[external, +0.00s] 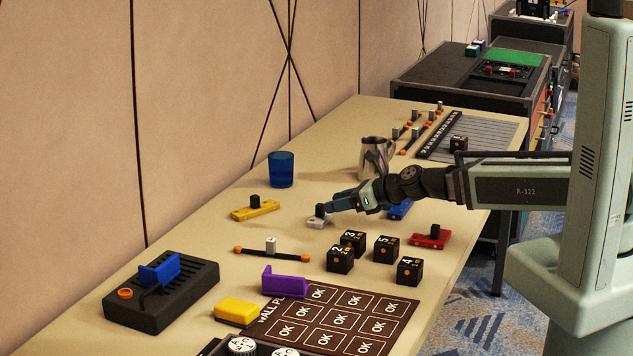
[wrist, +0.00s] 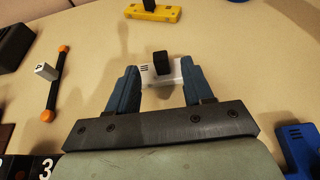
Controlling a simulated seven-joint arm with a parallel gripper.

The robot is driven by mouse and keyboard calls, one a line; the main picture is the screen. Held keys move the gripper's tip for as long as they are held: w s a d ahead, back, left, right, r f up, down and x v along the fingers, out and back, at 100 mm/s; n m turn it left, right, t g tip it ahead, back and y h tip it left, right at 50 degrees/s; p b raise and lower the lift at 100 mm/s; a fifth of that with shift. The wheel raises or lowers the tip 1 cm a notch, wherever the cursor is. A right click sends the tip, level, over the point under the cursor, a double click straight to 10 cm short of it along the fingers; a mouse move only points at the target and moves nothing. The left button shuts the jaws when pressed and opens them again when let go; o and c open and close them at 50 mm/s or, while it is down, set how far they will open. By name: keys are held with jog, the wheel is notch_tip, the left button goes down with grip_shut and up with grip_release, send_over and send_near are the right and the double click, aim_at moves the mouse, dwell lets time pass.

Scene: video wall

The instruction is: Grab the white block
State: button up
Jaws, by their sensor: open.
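The white block (wrist: 150,76) has a black knob (wrist: 162,64) on top and lies flat on the table. In the wrist view it sits between the tips of my gripper's two blue fingers. My gripper (wrist: 157,88) is open, with one finger at each side of the block; I cannot tell whether either finger touches it. In the external view the white block (external: 317,222) shows just beyond the fingertips of my gripper (external: 334,204), its near side partly covered by them.
Near it are a yellow block (external: 256,210), a blue block (external: 400,209), a red block (external: 431,238) and several black numbered cubes (external: 353,242). A rod with orange ends (external: 290,255) lies to the front left. A blue cup (external: 281,169) and a metal pitcher (external: 376,157) stand behind.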

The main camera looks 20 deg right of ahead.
aim_at(314, 215)
jog(key=shift+x, duration=3.75)
jog(key=shift+c, duration=0.4)
grip_shut()
